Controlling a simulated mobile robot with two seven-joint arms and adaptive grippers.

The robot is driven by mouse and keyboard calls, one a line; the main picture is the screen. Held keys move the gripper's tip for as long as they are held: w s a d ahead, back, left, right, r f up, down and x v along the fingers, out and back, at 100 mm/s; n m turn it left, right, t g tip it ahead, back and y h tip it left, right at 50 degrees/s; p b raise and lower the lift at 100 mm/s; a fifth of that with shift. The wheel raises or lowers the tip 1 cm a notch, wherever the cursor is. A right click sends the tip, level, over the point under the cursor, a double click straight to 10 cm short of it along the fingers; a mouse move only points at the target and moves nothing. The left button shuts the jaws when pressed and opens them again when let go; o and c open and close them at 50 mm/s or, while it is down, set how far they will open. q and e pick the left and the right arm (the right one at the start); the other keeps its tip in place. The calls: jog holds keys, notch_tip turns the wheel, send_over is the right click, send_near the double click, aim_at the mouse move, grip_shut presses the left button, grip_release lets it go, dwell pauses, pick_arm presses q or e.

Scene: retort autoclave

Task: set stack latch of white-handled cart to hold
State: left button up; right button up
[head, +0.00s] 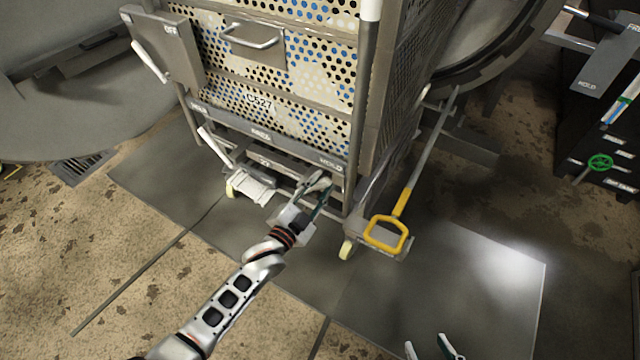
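A cart with perforated panels (295,72) stands at the centre. A bar low on its front carries small labels; the one at its right end reads HOLD (331,163). A white lever (214,146) sticks up and left from the lower front, near the bar's left part. My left gripper (325,183) is at the cart's lower front right, just below the HOLD label. Its fingers hide what is behind them, and I cannot tell whether they grip anything. My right gripper (432,349) shows only its fingertips at the bottom edge, spread apart and empty, away from the cart.
A box marked OFF (165,45) with a white lever is at the cart's upper left. A yellow-handled tool (386,233) stands close to the cart's right. Another unit with a HOLD plate (592,70) is at far right. The floor mat (480,270) at lower right is clear.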

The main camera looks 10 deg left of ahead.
pick_arm(q)
jog(key=shift+r, duration=0.1)
jog(key=shift+r, duration=0.55)
notch_tip(320, 180, up, 9)
jog(key=shift+f, duration=0.1)
